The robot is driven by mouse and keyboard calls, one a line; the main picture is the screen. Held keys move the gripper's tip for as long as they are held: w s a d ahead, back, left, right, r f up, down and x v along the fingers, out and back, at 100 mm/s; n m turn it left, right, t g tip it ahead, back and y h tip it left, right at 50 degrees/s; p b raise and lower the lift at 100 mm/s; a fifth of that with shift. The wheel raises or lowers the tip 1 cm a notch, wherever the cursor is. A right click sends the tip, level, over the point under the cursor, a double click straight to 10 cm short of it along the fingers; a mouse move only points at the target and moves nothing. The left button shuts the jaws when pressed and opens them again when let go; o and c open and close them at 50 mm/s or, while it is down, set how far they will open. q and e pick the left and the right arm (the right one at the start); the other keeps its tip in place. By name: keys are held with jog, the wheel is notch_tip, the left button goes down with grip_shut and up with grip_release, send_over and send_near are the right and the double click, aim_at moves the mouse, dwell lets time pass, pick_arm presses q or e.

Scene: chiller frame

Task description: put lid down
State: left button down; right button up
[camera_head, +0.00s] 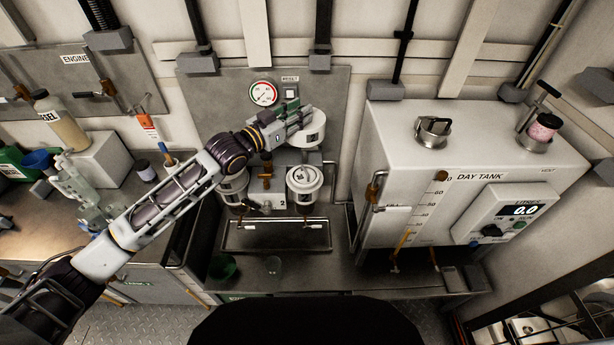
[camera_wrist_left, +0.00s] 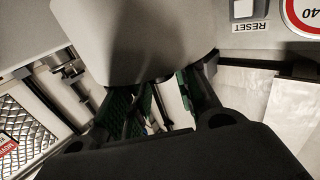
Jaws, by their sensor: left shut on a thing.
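My left gripper (camera_head: 292,117) is shut on a white round lid (camera_head: 312,132), held in the air in front of the grey wall panel. In the left wrist view the lid (camera_wrist_left: 135,40) is a large grey shape across the top, and the dark fingers with green pads (camera_wrist_left: 195,95) meet its lower edge. My right gripper is not in view.
A pressure gauge (camera_head: 263,93) sits on the panel behind the gripper. The day tank (camera_head: 400,150) stands right of the canisters, with a cap fitting (camera_head: 433,131) on top. Bottles and a funnel (camera_head: 38,160) crowd the left bench. The steel bench (camera_head: 320,275) has some bare room in front.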

pick_arm(q)
jog(key=shift+w+f, duration=0.1)
jog(key=shift+f, duration=0.25)
notch_tip(320, 180, down, 13)
jog(key=p, duration=0.1)
jog(key=shift+f, duration=0.2)
dwell(0.4)
jog(key=shift+f, duration=1.9)
jog(key=shift+f, duration=0.65)
jog(key=c, duration=1.1)
grip_release()
jog(key=shift+r, duration=0.2)
